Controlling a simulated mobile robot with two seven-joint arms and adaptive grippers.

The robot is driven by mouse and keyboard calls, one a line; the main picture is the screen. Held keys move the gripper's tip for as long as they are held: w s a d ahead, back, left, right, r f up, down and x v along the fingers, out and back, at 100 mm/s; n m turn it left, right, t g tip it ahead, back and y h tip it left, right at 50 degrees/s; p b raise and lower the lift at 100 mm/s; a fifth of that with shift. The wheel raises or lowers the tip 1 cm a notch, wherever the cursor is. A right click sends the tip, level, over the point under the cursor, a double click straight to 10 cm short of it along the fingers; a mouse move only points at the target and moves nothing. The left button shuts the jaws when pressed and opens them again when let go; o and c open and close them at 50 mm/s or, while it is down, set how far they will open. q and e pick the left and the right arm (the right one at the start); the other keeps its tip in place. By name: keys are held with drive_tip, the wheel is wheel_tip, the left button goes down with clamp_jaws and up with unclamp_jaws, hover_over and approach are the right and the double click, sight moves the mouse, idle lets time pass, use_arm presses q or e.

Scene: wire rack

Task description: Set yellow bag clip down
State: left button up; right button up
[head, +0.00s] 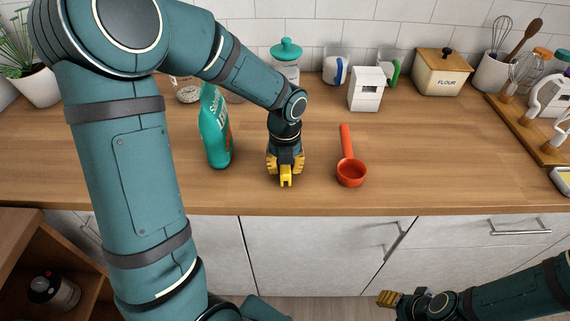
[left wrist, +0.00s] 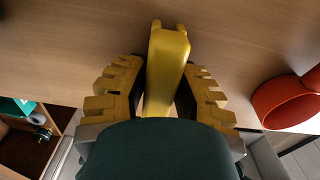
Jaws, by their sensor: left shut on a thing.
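The yellow bag clip (head: 286,178) is between the fingers of my left gripper (head: 286,165), at the front part of the wooden counter. In the left wrist view the clip (left wrist: 167,62) stands out past the yellow ridged fingertips of my left gripper (left wrist: 160,90), which are shut on it. The clip is at or just above the counter top; I cannot tell whether it touches. My right gripper (head: 390,299) is low at the bottom right, in front of the cabinets and away from the clip. Its finger opening is too small to judge.
A green bottle (head: 216,128) stands left of my left gripper, and a red scoop (head: 351,172) lies to its right. A white box (head: 366,90), a flour tin (head: 441,72) and a wooden tray (head: 530,128) are farther back. The counter right of the scoop is clear.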

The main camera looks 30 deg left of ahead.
use_arm(q)
drive_tip(key=shift+f, duration=0.35)
drive_tip(key=shift+c, duration=0.3)
drive_tip(key=o, duration=0.9)
drive_tip(key=shift+o, duration=0.2)
drive_tip(key=shift+r, duration=0.25)
wheel_tip(320, 180, up, 4)
drive_tip(key=p, duration=0.4)
drive_tip(key=shift+r+p, duration=0.2)
drive_tip(key=shift+p, duration=0.15)
wheel_tip(320, 180, up, 4)
drive_tip(key=p, duration=0.4)
drive_tip(key=shift+r, duration=0.15)
